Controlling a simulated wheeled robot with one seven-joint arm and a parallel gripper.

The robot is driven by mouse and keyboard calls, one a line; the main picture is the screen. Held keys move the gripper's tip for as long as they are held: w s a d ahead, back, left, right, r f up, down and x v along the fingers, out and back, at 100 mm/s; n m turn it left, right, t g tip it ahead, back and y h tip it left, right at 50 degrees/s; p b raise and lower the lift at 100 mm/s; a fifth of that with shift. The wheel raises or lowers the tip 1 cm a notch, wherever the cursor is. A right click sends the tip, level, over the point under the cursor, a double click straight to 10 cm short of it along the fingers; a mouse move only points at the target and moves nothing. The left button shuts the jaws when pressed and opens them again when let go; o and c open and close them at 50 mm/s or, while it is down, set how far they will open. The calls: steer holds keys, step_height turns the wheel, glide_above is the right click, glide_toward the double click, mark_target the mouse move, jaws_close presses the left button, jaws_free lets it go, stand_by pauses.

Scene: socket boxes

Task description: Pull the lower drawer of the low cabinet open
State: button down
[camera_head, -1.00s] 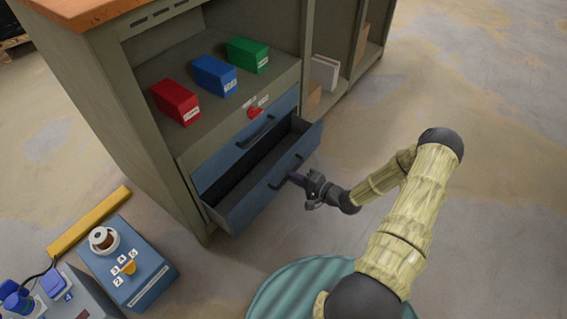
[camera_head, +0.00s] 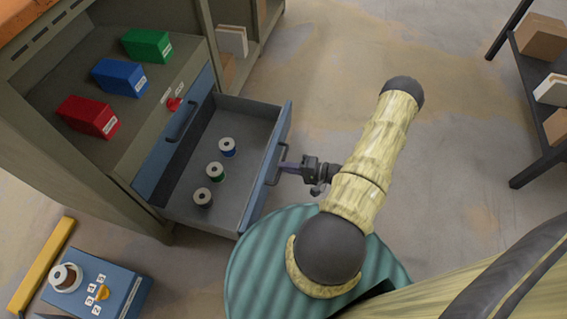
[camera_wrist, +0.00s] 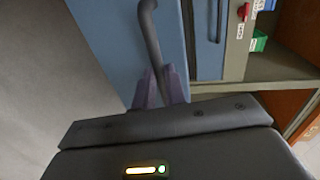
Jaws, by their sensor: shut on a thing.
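The lower drawer (camera_head: 222,150) of the low cabinet (camera_head: 110,185) is pulled well out, and its grey inside shows. Several spools stand in a row in it, one of them blue (camera_head: 227,147). My gripper (camera_head: 283,168) is shut on the drawer's bar handle (camera_head: 274,165), in front of the blue drawer face. In the wrist view the fingers (camera_wrist: 160,88) close around the lower end of the dark handle (camera_wrist: 150,35). The upper drawer (camera_head: 180,130) is shut, with its own handle and a red knob (camera_head: 174,104) above it.
Red (camera_head: 88,117), blue (camera_head: 119,77) and green (camera_head: 147,46) boxes stand on the cabinet shelf. A blue socket box (camera_head: 105,285) and a yellow bar (camera_head: 42,265) lie at lower left. A dark shelf rack (camera_head: 530,110) stands at right. Open floor lies between.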

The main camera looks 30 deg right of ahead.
steer(key=c, duration=1.5)
jaws_free()
steer(key=shift+o, duration=0.2)
steer(key=p+v, duration=0.6)
steer(key=v, duration=1.1)
steer(key=shift+s, duration=0.2)
steer(key=shift+d+f, duration=0.1)
steer(key=shift+d, duration=0.05)
